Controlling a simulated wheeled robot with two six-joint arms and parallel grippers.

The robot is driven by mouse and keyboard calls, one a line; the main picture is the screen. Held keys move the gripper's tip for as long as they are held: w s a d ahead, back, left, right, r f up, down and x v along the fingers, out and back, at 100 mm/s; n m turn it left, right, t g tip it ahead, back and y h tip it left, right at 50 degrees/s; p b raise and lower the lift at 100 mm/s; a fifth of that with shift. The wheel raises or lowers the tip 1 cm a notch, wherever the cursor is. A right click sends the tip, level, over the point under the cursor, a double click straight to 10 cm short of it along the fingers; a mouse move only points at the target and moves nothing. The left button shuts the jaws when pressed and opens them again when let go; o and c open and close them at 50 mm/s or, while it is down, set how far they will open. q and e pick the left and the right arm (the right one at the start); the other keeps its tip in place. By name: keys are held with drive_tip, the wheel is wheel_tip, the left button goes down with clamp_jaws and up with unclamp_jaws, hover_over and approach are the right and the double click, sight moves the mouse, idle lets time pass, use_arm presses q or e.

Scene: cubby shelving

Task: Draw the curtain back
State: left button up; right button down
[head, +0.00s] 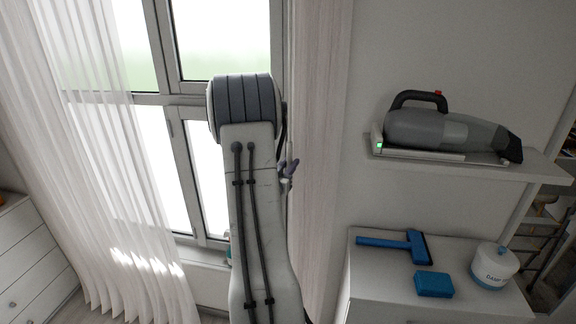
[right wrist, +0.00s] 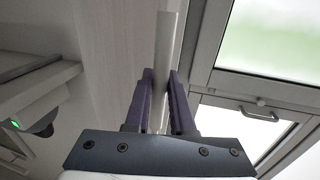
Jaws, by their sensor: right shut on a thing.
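A sheer white curtain (head: 95,150) hangs over the left part of the window (head: 190,150), its hem near the floor. Another pale curtain (head: 320,150) hangs in a narrow, gathered strip at the window's right edge. My right gripper (head: 287,170) is beside this strip, partly hidden by my own arm. In the right wrist view, the dark purple fingers of my right gripper (right wrist: 158,100) are shut on a pale upright rod (right wrist: 167,45). My left gripper is not in view.
A grey handheld vacuum (head: 440,130) sits on a wall shelf (head: 540,165) at right. Below, a white cabinet (head: 390,285) bears a blue squeegee (head: 415,245), a blue sponge (head: 433,284) and a white canister (head: 494,266). White drawers (head: 30,260) stand at far left.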

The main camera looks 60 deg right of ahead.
drive_tip(key=c, duration=1)
unclamp_jaws()
drive_tip(key=shift+r, duration=0.1)
drive_tip(key=shift+c, duration=0.2)
drive_tip(key=s+a+b, duration=0.1)
drive_tip(key=a+b, duration=0.5)
drive_tip(key=a, duration=0.4)
drive_tip(key=shift+a, duration=0.2)
